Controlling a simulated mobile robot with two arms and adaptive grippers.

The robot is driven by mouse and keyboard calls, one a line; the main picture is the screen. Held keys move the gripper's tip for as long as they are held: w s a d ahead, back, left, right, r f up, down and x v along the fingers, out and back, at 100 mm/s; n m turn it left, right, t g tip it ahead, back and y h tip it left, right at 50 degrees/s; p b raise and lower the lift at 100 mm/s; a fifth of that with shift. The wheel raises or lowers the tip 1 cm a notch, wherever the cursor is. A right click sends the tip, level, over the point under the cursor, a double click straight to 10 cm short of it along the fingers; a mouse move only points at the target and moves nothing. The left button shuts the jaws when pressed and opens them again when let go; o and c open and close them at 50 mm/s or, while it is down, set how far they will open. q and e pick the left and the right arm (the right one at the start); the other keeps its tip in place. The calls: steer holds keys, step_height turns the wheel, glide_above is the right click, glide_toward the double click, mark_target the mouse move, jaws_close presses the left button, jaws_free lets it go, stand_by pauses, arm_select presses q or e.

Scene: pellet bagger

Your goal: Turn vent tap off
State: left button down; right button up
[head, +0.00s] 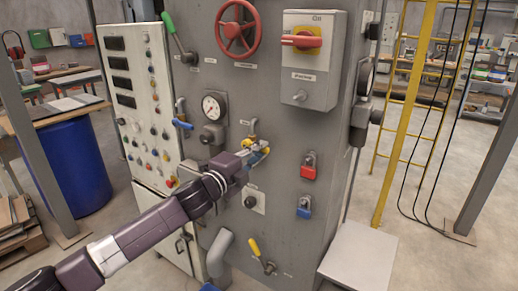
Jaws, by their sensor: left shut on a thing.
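The vent tap (253,137) is a small brass valve on the grey machine front, with a bit of yellow showing near its handle. It sits right of the round pressure gauge and below the red handwheel. My left gripper (258,154) reaches it from the lower left and is shut at the yellow handle, covering much of it. The handle's exact angle is hard to tell. My right gripper is not in view.
A red handwheel (238,32) and rotary switch box (308,62) are above.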

arm_select(q)
steer(key=shift+f+m, duration=0.25)
steer(key=shift+m, duration=0.05)
steer(key=c, duration=1.8)
jaws_free()
steer(key=shift+c, duration=0.2)
steer(key=v, duration=1.2)
